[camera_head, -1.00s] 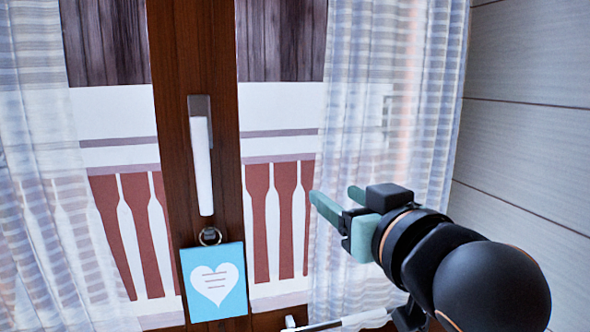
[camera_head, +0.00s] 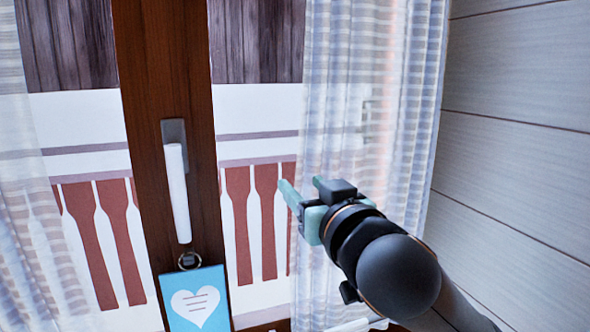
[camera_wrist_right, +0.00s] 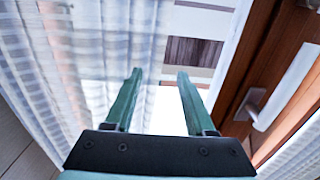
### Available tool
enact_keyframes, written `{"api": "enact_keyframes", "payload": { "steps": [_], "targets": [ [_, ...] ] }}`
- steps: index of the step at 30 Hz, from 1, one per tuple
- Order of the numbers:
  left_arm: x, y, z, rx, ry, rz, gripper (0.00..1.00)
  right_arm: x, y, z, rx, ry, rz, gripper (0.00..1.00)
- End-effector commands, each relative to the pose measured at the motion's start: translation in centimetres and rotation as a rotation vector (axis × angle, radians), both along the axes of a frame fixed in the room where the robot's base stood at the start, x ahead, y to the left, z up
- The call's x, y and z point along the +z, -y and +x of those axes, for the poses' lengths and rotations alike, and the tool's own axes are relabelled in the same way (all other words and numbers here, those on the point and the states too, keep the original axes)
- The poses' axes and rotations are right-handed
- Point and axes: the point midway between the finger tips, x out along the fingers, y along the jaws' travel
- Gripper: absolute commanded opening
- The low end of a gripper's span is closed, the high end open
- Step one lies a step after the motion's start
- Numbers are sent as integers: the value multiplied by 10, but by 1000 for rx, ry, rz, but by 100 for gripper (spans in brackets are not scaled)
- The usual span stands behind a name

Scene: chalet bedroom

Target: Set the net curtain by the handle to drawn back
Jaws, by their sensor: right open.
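The sheer striped net curtain (camera_head: 375,85) hangs over the right pane, its inner edge beside the clear glass; it also fills the left of the right wrist view (camera_wrist_right: 75,55). A second net panel (camera_head: 15,150) hangs at the far left. A white handle (camera_head: 178,195) sits on the dark wooden window frame (camera_head: 150,70) and shows in the right wrist view (camera_wrist_right: 290,85). My right gripper (camera_head: 301,182) is open, its fingers pointing at the window near the right panel's inner edge. I cannot tell whether they touch the cloth. My left gripper is out of view.
A blue card with a white heart (camera_head: 197,300) hangs from a ring below the handle. A pale plank wall (camera_head: 520,120) stands close on the right. A pale bar (camera_head: 350,326) is cut off at the bottom edge. The glass between frame and right panel is clear.

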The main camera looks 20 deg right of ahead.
Motion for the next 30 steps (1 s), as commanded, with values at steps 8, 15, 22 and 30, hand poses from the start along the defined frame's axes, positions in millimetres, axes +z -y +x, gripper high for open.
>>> {"api": "enact_keyframes", "payload": {
  "steps": [8, 15, 22, 30],
  "targets": [
    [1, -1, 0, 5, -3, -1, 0, 0, -1, 38, -2, -1, -1, 55],
    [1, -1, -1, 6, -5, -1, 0, 0, -2, 45, 0, 1, -1, 55],
    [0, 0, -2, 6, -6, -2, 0, 0, -2, 45, 0, 1, -1, 49],
    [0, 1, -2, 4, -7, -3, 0, 0, -2, 45, 0, 1, -1, 19]
  ]
}}
